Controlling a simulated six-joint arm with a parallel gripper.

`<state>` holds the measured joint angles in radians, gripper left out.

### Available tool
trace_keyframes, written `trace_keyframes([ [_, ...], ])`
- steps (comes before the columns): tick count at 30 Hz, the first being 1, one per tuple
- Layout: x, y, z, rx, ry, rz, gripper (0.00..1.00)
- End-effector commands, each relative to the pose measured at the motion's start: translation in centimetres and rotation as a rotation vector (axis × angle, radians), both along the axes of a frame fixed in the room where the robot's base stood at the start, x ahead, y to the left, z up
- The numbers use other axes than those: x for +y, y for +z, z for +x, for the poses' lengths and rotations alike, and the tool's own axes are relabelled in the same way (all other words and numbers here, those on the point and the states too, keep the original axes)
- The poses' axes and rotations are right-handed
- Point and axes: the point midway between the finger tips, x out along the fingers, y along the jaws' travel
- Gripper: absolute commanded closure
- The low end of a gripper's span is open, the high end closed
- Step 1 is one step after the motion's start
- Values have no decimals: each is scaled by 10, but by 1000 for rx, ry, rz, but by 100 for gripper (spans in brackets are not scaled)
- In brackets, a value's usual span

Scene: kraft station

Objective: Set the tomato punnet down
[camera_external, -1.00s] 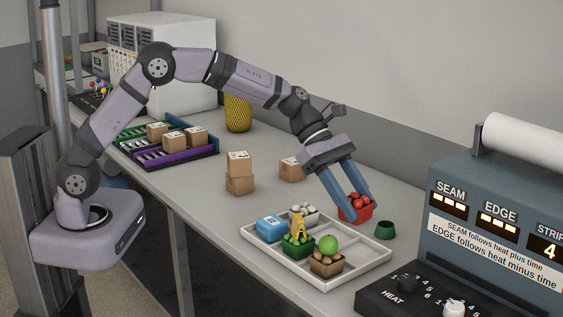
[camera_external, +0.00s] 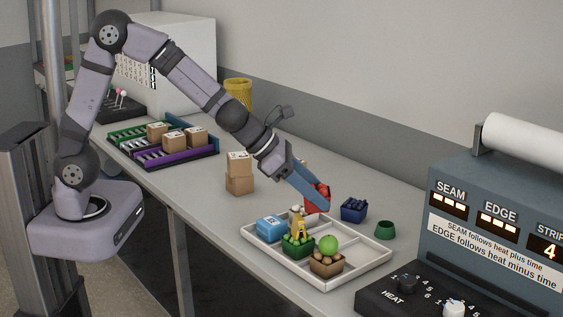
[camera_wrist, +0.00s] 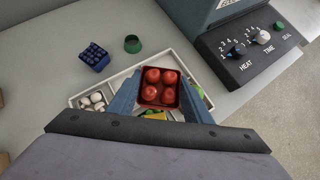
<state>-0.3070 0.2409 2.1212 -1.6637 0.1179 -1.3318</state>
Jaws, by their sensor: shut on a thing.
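The tomato punnet (camera_external: 319,199) is red and holds several red tomatoes. My gripper (camera_external: 313,201) is shut on it, one blue finger on each side, as the wrist view shows. In the wrist view the punnet (camera_wrist: 160,88) looks roughly level and overlaps the white tray (camera_wrist: 119,84). In the external view it is at the far edge of the tray (camera_external: 366,252), apparently above it; the height of the gap is unclear. A finger hides part of the punnet there.
The tray holds a blue box (camera_external: 271,228), a green punnet (camera_external: 298,246), a brown punnet (camera_external: 327,265), a green ball (camera_external: 328,243) and white mushrooms (camera_wrist: 93,101). A dark blue punnet (camera_external: 353,210) and green cup (camera_external: 385,230) stand behind it. Cartons (camera_external: 239,175) stand left.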

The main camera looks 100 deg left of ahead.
Motion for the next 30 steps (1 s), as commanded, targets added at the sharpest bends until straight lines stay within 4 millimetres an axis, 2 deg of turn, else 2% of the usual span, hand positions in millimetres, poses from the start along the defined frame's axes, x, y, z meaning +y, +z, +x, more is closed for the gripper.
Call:
trace_keyframes([
  [1, 21, 3, 5, 4, 69, 1, 78],
  [7, 116, 4, 21, 6, 383, -1, 78],
  [12, 194, -1, 19, 3, 650, -6, 78],
  [15, 231, -6, 13, 0, 786, -12, 78],
  [18, 259, -11, 4, 0, 898, -17, 78],
  [21, 278, -16, -4, -3, 979, -21, 78],
  [25, 292, -19, -11, -4, 1038, -23, 78],
  [30, 296, -22, -13, -3, 1061, -25, 78],
])
